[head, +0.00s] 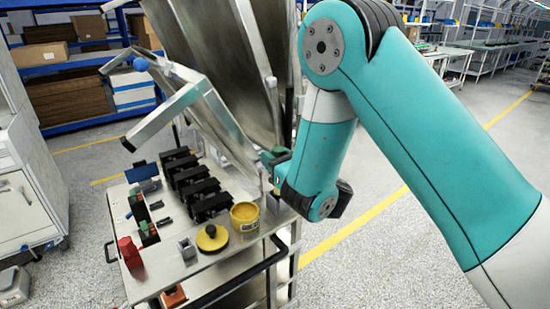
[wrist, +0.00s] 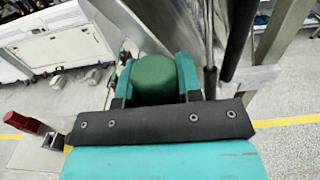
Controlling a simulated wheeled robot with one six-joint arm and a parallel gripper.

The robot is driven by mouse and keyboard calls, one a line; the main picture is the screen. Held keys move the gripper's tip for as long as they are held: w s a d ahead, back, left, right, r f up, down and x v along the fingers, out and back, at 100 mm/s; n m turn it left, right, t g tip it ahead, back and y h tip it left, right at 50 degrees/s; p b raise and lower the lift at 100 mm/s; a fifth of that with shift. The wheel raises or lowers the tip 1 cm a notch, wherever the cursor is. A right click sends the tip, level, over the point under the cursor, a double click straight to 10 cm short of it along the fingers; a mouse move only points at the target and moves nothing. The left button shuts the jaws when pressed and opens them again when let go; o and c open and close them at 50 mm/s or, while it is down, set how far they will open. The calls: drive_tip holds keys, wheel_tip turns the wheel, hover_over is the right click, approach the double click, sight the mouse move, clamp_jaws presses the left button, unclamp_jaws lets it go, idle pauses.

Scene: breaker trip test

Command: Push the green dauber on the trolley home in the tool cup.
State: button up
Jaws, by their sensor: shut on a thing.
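My gripper (head: 277,168) is above the right side of the trolley top (head: 217,268), near the yellow pot, at the end of the teal arm. In the wrist view its two teal fingers (wrist: 154,80) stand on either side of the rounded green dauber (wrist: 153,76) and are shut on it. The dauber's lower end is hidden. A small grey square holder (head: 187,248), perhaps the tool cup, stands on the trolley top, left of the gripper and apart from it. I cannot tell whether the dauber touches anything below.
An open yellow pot (head: 245,224) and a yellow disc with a dark knob (head: 212,238) stand near the holder. A red block (head: 130,252) is at the left edge. Black breakers (head: 195,185) stand behind. Tilted metal panels (head: 225,65) rise behind my gripper.

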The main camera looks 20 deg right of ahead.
drive_tip(key=shift+f+b, duration=2.6)
drive_tip(key=shift+b, duration=0.05)
drive_tip(key=o, duration=1)
drive_tip(key=shift+s, duration=0.1)
